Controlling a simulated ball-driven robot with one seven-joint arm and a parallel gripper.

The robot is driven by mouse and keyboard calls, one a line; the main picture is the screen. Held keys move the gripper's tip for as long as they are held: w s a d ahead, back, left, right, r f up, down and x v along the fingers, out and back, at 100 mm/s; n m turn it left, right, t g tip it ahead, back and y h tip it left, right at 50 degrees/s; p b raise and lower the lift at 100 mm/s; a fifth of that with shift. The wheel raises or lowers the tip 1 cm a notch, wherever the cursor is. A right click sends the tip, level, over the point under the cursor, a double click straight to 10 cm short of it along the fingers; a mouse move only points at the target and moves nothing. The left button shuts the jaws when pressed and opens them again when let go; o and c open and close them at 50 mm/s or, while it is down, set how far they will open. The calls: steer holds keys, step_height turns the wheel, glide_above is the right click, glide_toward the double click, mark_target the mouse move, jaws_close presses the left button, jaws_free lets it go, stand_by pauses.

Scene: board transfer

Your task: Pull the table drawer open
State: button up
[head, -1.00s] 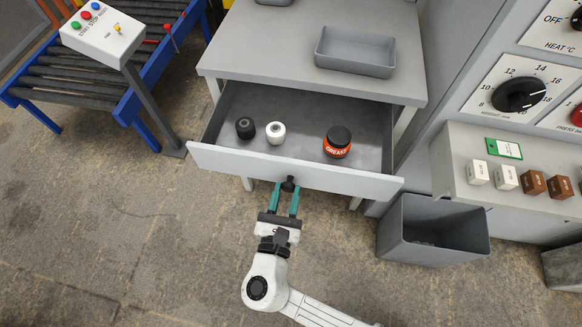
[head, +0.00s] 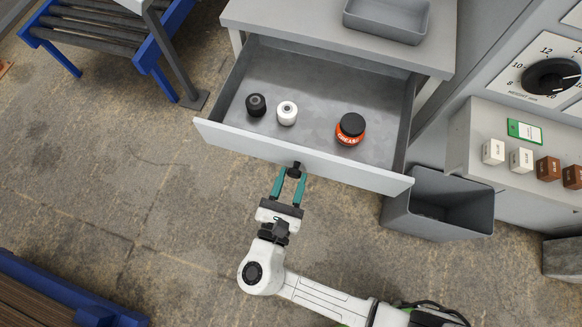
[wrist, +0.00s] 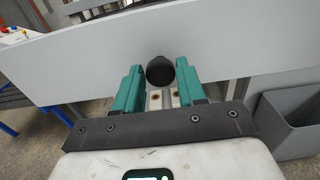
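The grey table drawer (head: 300,158) stands well out from under the table (head: 310,28), its inside showing. Its front panel also fills the upper part of the wrist view (wrist: 90,62). A dark round knob (head: 294,170) sticks out from the middle of the front; in the wrist view the knob (wrist: 160,72) sits between the fingers. My gripper (head: 291,178) has its two green fingers on either side of the knob, closed on it. In the drawer lie a black spool-like item (head: 256,105), a white one (head: 287,113) and an orange grease jar (head: 350,130) with a black lid.
A grey bin (head: 455,205) stands on the floor right of the drawer. A machine panel with small boxes (head: 520,160) is further right. A blue-framed roller conveyor (head: 150,60) is at the upper left. A grey tray (head: 388,18) sits on the table. The floor left of my gripper is clear.

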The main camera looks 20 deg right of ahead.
steer(key=o, duration=0.3)
steer(key=shift+o, duration=0.2)
steer(key=b+v, duration=0.1)
steer(key=v, duration=0.9)
steer(key=shift+s+a, duration=0.25)
steer(key=shift+s, duration=0.05)
